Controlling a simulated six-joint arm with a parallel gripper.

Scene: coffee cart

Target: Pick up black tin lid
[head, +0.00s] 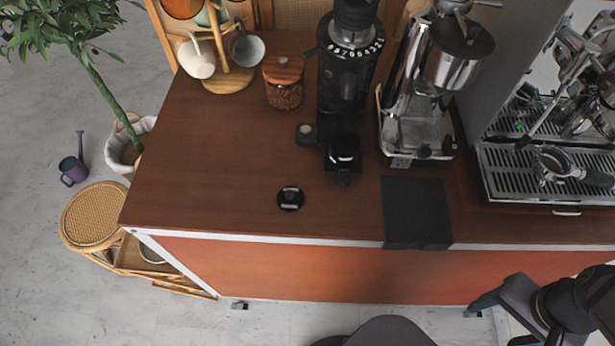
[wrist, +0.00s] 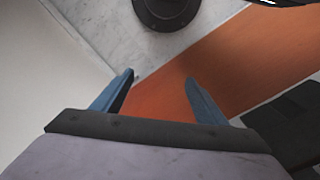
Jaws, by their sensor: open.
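The black tin lid (head: 291,198) appears to be the small round black disc with a pale mark at its middle. It lies flat on the brown counter near the front edge, left of centre in the head view. My gripper (head: 478,304) is at the lower right of the head view, in front of the counter and well to the right of the lid. In the wrist view my gripper (wrist: 160,77) has its two blue fingers wide apart with nothing between them. The lid is not visible in the wrist view.
A black portafilter-like piece (head: 343,160) sits under the black grinder (head: 346,85), behind the lid. A black mat (head: 416,212) overlaps the front edge to its right. A jar of beans (head: 284,90) stands behind. The counter around the lid (head: 215,180) is clear.

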